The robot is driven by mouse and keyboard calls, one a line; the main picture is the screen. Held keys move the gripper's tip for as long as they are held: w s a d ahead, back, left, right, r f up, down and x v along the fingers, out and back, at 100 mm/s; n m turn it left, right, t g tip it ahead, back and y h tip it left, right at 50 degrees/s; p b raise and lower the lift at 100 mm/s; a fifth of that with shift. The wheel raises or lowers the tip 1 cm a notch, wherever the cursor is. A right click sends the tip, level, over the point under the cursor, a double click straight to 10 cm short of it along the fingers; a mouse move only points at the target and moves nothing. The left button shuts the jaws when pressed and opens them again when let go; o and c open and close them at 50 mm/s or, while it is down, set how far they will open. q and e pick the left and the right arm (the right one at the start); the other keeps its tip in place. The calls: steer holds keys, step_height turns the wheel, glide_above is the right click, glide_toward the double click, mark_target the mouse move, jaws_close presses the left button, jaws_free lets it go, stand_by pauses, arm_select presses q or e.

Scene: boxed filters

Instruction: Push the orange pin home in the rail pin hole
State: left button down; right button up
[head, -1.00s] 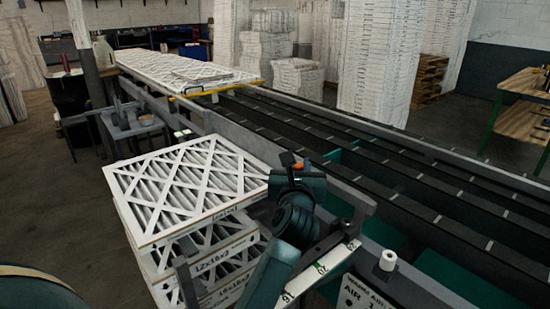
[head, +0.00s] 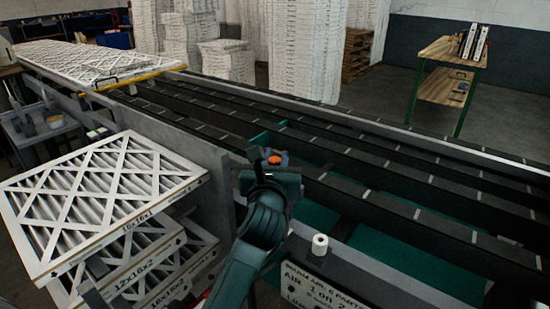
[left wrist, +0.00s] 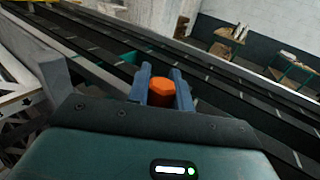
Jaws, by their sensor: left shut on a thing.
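The orange pin (left wrist: 161,92) shows between the two fingers of my left gripper (left wrist: 162,86) in the left wrist view. The fingers are shut on it, and its orange head faces the camera. In the head view the orange pin (head: 274,160) is a small spot at the tip of my left gripper (head: 266,158), above the near side rail (head: 185,150) of the conveyor. The rail pin hole cannot be made out. Whether the pin touches the rail cannot be told. My right gripper is not in view.
Stacked filters (head: 105,190) stand at the left, close to my left arm. The dark conveyor (head: 330,150) runs across the middle. A wooden bench (head: 450,50) stands at the back right.

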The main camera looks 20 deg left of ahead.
arm_select(q)
steer(key=shift+f+b, duration=0.35)
steer(key=shift+f, duration=0.05)
step_height(320, 180, down, 5)
steer(key=b, duration=0.3)
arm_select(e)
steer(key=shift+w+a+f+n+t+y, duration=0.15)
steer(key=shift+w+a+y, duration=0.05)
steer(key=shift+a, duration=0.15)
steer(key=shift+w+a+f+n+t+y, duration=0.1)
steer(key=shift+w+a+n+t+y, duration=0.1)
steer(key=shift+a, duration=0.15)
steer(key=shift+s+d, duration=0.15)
arm_select(q)
steer(key=shift+d+f+p, duration=0.1)
steer(key=shift+d+p, duration=0.05)
steer(key=shift+p, duration=0.55)
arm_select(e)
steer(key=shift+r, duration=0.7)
